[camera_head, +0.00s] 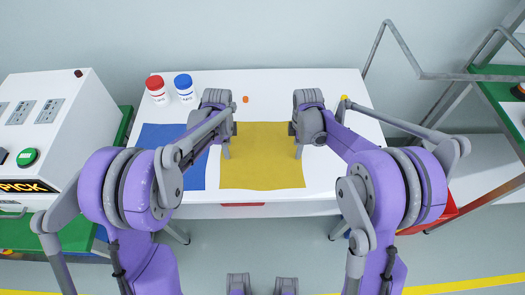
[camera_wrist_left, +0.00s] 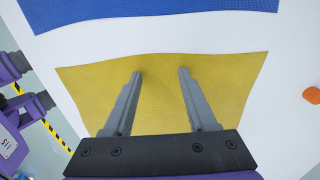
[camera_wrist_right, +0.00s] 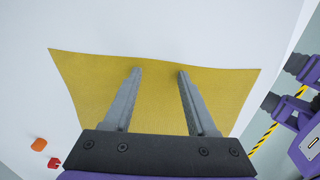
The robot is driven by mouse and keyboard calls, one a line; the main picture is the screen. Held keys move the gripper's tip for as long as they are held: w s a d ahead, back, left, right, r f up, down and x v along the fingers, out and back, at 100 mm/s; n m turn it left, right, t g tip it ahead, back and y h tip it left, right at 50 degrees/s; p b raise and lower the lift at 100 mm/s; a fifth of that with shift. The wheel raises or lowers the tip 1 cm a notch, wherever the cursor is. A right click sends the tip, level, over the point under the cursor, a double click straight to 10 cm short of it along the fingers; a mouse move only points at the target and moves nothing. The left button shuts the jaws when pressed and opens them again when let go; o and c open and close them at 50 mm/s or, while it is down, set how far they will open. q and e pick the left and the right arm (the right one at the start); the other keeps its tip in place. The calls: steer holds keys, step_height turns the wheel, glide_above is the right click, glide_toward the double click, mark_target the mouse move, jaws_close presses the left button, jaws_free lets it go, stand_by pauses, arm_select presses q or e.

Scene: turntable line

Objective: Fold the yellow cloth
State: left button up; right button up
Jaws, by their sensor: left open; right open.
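The yellow cloth (camera_head: 260,165) lies flat and spread out on the white table, with its front edge near the table's front. My left gripper (camera_head: 226,150) is at the cloth's left edge. In the left wrist view its two fingers (camera_wrist_left: 160,72) are apart over the yellow cloth (camera_wrist_left: 160,95), with nothing between them but cloth below. My right gripper (camera_head: 299,150) is at the cloth's right edge. In the right wrist view its fingers (camera_wrist_right: 160,73) are apart over the yellow cloth (camera_wrist_right: 160,100). I cannot tell whether the fingertips touch it.
A blue cloth (camera_head: 198,172) lies left of the yellow one. A red-capped jar (camera_head: 157,92) and a blue-capped jar (camera_head: 185,91) stand at the back left of the white table (camera_head: 270,85). A small orange object (camera_head: 245,99) lies behind the yellow cloth. A control panel (camera_head: 40,115) stands left.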

arm_select(q)
steer(key=shift+f, duration=0.2)
steer(key=shift+c, duration=0.2)
arm_select(e)
steer(key=shift+f, duration=0.2)
steer(key=shift+c, duration=0.2)
arm_select(q)
steer(key=shift+s+r, duration=0.1)
steer(key=shift+s, duration=0.05)
steer(key=shift+c, duration=1.2)
arm_select(e)
steer(key=shift+s+r, duration=0.1)
steer(key=shift+s, duration=0.05)
steer(key=shift+c, duration=1.3)
arm_select(q)
jaws_close()
arm_select(e)
jaws_close()
